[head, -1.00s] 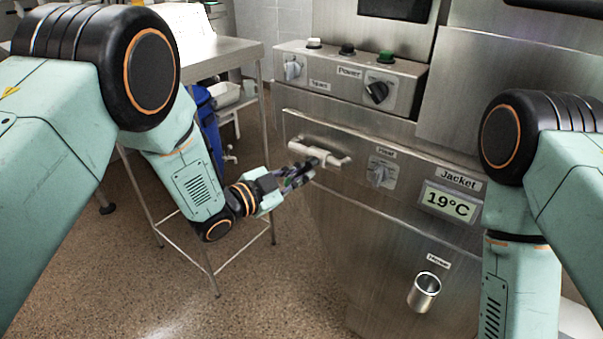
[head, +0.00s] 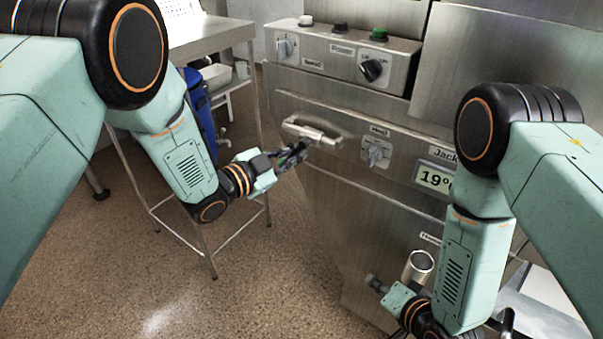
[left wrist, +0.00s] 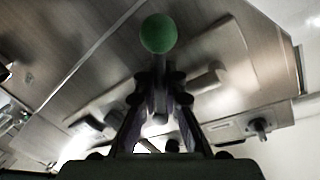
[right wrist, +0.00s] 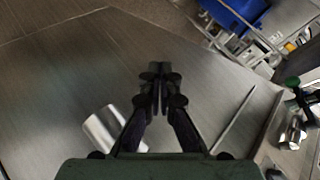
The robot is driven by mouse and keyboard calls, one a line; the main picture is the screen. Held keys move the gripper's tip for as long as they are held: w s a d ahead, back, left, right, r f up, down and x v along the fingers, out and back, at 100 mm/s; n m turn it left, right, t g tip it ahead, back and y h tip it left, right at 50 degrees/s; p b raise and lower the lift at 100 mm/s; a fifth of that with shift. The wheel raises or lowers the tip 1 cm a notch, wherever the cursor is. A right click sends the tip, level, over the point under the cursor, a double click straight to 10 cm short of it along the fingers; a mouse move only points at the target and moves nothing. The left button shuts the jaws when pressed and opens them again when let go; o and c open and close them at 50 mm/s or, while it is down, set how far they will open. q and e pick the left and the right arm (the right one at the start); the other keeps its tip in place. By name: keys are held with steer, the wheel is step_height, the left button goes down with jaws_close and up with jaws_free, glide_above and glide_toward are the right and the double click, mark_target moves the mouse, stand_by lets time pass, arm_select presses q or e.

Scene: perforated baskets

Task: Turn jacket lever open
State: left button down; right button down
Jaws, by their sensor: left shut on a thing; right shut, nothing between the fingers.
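I cannot tell for sure which part is the jacket lever. My left gripper (head: 301,151) is shut at the front panel, just below a pale bar handle (head: 303,131). In the left wrist view a grey rod with a green ball (left wrist: 158,33) rises from between its fingers.
The Jacket display (head: 434,179) is partly hidden by my right arm. A rotary knob (head: 376,153) sits right of the handle. A control box (head: 345,58) with knobs and buttons is above. A metal table (head: 215,35) stands at left. The floor (head: 240,300) below is clear.

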arm_select(q)
steer(key=shift+s+f, duration=0.1)
steer(key=shift+f, duration=0.05)
arm_select(e)
steer(key=w+a+r+m+t+y, duration=0.3)
steer(key=w+r+y, duration=0.15)
steer(key=r, duration=0.25)
steer(key=w+a+r+m+t+y, duration=0.2)
steer(key=w+a+r+t+y, duration=0.15)
steer(key=w+r, duration=0.2)
steer(key=w+a+r+h, duration=0.1)
steer(key=w+a+r, duration=0.2)
steer(key=w+a, duration=0.4)
steer(key=shift+w+a, duration=0.4)
steer(key=shift+a, duration=0.7)
steer(key=shift+r, duration=0.15)
